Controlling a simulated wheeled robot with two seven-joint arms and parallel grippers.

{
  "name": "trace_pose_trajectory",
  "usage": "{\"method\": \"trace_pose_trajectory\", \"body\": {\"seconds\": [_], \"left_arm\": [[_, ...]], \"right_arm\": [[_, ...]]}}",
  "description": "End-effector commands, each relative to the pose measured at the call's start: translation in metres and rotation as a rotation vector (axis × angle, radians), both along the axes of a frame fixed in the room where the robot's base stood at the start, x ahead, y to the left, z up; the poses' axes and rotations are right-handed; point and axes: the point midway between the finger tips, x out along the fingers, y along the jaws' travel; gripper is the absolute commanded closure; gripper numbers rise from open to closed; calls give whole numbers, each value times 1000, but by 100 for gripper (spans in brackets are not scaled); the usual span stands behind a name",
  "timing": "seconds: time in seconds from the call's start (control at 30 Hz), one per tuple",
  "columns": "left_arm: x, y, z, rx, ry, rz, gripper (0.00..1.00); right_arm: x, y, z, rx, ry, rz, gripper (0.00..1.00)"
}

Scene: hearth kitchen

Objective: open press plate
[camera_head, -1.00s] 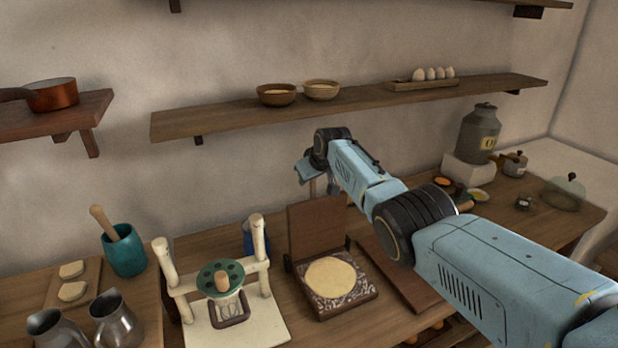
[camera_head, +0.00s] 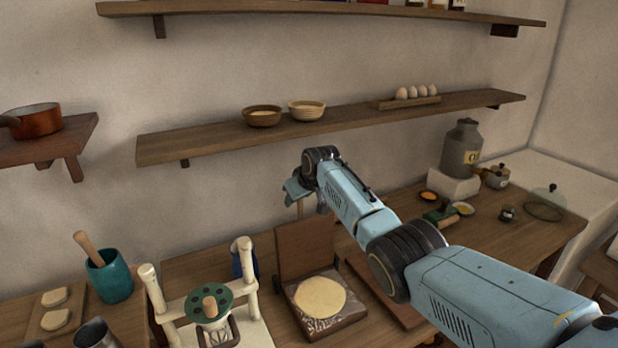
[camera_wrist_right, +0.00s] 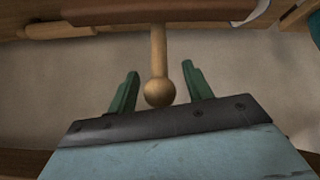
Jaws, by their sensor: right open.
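The press stands on the counter with its brown press plate (camera_head: 305,246) swung up, upright at the back. A flat round of dough (camera_head: 320,297) lies on the patterned press base (camera_head: 335,326). In the right wrist view a wooden handle with a ball knob (camera_wrist_right: 159,92) sticks out from the plate's edge (camera_wrist_right: 160,14). My right gripper (camera_wrist_right: 160,72) is open, with its green fingers on either side of the handle and a gap to each. In the head view my right gripper (camera_head: 300,192) is above the plate, its fingers mostly hidden. My left gripper is out of view.
A brown board (camera_head: 388,292) lies to the right, partly behind my arm. A shelf (camera_head: 340,118) with bowls and eggs hangs above.

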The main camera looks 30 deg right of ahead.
Motion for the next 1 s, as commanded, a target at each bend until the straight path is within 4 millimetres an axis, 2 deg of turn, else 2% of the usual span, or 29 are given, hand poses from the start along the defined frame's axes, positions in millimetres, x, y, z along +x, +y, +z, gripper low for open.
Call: {"method": "trace_pose_trajectory", "body": {"seconds": [0.07,0.7,1.0], "left_arm": [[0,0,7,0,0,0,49],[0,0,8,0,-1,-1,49],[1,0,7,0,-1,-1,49]], "right_arm": [[-6,0,8,-2,-1,0,50],[-58,1,73,-1,1,1,50],[-70,1,86,1,5,1,50]]}}
